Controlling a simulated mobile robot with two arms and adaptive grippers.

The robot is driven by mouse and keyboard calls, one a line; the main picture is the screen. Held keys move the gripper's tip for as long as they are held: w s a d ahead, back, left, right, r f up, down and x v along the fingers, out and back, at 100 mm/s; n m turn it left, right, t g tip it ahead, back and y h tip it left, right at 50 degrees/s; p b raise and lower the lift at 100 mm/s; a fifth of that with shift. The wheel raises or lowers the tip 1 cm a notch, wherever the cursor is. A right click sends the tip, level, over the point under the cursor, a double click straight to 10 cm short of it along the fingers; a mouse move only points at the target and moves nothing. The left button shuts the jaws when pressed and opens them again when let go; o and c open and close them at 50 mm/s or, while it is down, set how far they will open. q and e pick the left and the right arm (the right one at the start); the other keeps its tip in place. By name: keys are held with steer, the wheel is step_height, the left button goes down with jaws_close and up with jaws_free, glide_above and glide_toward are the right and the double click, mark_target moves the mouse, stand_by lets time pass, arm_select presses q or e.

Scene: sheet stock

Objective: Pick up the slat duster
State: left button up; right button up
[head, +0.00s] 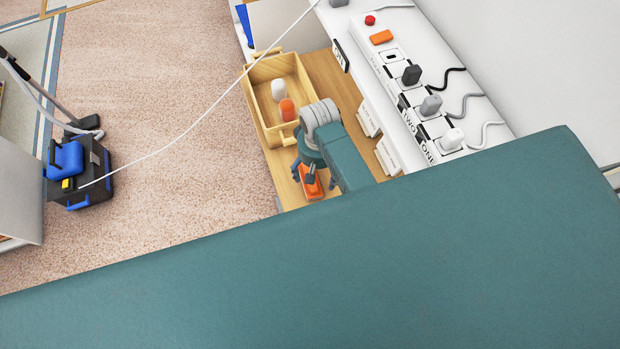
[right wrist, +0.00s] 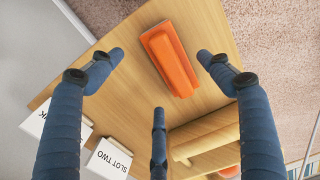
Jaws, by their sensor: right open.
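An orange block-like item with a raised ridge, probably the slat duster, lies on the wooden tabletop in the right wrist view (right wrist: 170,60). In the head view it is partly hidden under my right gripper (head: 312,187). My right gripper (head: 308,168) is above it, with fingers pointing down. In the right wrist view its blue fingers (right wrist: 160,78) are spread wide and empty, and the item shows beyond and between the tips. I see no contact. My left gripper is not in view.
A wooden tray (head: 249,95) with a white and an orange item stands just behind. White label cards (head: 388,156) and a large power strip (head: 412,92) with plugs are on the right. A blue and black vacuum (head: 80,172) with a white cord is on the carpet.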

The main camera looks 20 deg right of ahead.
steer(key=f, duration=0.4)
steer(key=shift+a+f, duration=0.3)
steer(key=shift+f, duration=0.1)
steer(key=c, duration=1.3)
steer(key=shift+o, duration=0.2)
